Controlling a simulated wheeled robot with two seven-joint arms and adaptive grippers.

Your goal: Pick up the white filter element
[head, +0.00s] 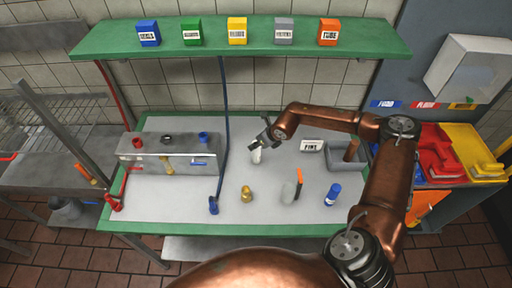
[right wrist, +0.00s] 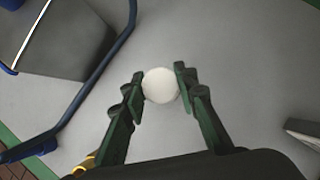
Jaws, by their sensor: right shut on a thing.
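The white filter element (head: 256,156) is a small pale cylinder at the rear middle of the grey worktop (head: 190,205) in the head view. It stands roughly upright; whether its base touches the worktop I cannot tell. In the right wrist view its round white top (right wrist: 160,85) sits between the two fingers. My right gripper (head: 263,144) reaches it from above, and its fingers (right wrist: 160,84) are shut on it from both sides in the right wrist view. My left gripper is in neither view.
A grey metal box with valves (head: 150,165) stands at left, beside a blue vertical pipe (head: 224,110). A brass fitting (head: 246,193), an orange-tipped item (head: 298,180) and a blue cylinder (head: 332,194) stand in front. A grey bin (head: 345,165) is at right. A green shelf (head: 240,40) hangs above.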

